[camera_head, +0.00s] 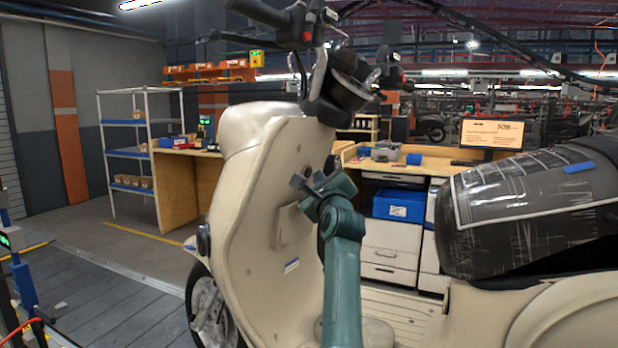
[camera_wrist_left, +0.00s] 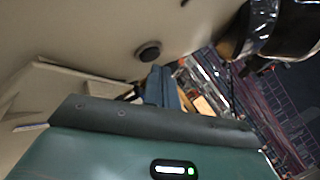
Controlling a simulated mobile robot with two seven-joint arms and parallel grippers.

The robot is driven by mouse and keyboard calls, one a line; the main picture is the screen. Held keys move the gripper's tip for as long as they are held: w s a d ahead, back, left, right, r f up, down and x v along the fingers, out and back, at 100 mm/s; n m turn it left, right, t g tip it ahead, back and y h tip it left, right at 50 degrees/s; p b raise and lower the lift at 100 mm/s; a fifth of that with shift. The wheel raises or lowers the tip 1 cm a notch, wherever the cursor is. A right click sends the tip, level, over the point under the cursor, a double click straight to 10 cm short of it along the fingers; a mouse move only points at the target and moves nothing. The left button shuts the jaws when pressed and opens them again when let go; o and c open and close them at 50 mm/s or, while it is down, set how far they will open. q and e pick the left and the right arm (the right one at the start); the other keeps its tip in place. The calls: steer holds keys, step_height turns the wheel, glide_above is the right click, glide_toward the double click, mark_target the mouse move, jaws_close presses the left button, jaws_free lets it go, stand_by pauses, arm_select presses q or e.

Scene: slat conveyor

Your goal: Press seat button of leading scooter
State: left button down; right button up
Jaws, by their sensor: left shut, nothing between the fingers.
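The cream scooter (camera_head: 262,215) stands on the slat conveyor, with its front wheel at the left and its wrapped dark seat (camera_head: 520,205) at the right. My left gripper (camera_head: 299,184) is at the inner side of the front leg shield, with its fingers shut and empty. In the left wrist view the shut fingers (camera_wrist_left: 160,85) point toward a small round black button (camera_wrist_left: 148,51) on the cream panel. The fingertips look close to it; I cannot tell whether they touch. My right gripper is not in view.
The handlebar (camera_head: 345,85) rises above my left gripper. Behind the scooter stand a workbench with a blue bin (camera_head: 398,205) and drawers, a monitor (camera_head: 492,133), and a blue-shelved rack (camera_head: 128,154). The conveyor slats (camera_head: 110,305) at the left are mostly clear.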

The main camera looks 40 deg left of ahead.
arm_select(q)
steer(key=shift+d, duration=0.2)
steer(key=d+b, duration=0.2)
steer(key=d+f+b, duration=0.1)
steer(key=d, duration=0.2)
steer(key=shift+w+b, duration=0.2)
steer(key=shift+b, duration=0.15)
stand_by(0.5)
